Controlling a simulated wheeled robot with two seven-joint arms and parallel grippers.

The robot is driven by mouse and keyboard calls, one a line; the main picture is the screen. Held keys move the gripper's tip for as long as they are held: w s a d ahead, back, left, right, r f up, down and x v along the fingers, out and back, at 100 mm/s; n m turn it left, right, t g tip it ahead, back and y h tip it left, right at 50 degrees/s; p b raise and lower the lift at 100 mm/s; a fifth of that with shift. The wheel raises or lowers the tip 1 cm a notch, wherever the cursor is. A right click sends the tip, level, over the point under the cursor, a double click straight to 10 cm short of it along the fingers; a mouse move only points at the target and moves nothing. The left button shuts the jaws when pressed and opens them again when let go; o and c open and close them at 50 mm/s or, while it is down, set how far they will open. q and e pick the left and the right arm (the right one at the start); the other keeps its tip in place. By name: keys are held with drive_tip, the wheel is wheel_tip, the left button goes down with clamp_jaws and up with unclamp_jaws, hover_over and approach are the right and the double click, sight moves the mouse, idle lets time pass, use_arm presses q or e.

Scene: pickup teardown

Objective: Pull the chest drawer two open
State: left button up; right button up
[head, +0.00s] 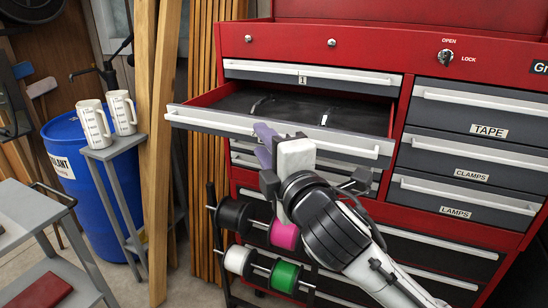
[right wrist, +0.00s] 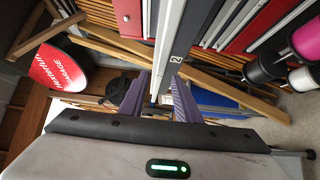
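The red tool chest (head: 310,43) fills the right of the head view. Its second drawer (head: 230,122), below the drawer marked 1 (head: 303,76), stands pulled well out, with its dark inside showing. My right gripper (head: 264,146) is at the middle of that drawer's front, and its purple fingers overlap the long pale handle. In the right wrist view the fingers of my right gripper (right wrist: 161,85) stand apart, with the handle (right wrist: 158,72) running between them and gaps visible. A sideways label 2 (right wrist: 179,58) shows beside them. My left gripper is out of view.
Closed drawers marked TAPE (head: 489,131), CLAMPS and LAMPS are on the right. Spools (head: 285,275) hang on rods below. At left are a blue barrel (head: 65,150), a grey stand (head: 115,147) with two white jugs, upright boards (head: 160,190) and a grey cart (head: 25,215).

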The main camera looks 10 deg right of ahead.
drive_tip(key=s+d, duration=0.1)
drive_tip(key=s, duration=0.5)
drive_tip(key=shift+s+b, duration=0.3)
drive_tip(key=shift+s, duration=0.05)
wheel_tip(320, 180, down, 27)
drive_tip(key=s+m+g, duration=0.3)
drive_tip(key=m+g, duration=0.2)
drive_tip(key=m, duration=0.3)
drive_tip(key=s+d+f+m+g, duration=0.2)
drive_tip(key=s+f+m, duration=0.3)
drive_tip(key=s+f, duration=0.4)
drive_tip(key=s+d+f+m+g, duration=0.2)
drive_tip(key=s+d+f+m, duration=0.2)
drive_tip(key=s+f, duration=0.6)
wheel_tip(320, 180, down, 4)
drive_tip(key=shift+s+r+m, duration=0.1)
drive_tip(key=shift+s+m, duration=0.15)
drive_tip(key=shift+m, duration=0.15)
drive_tip(key=shift+a, duration=0.1)
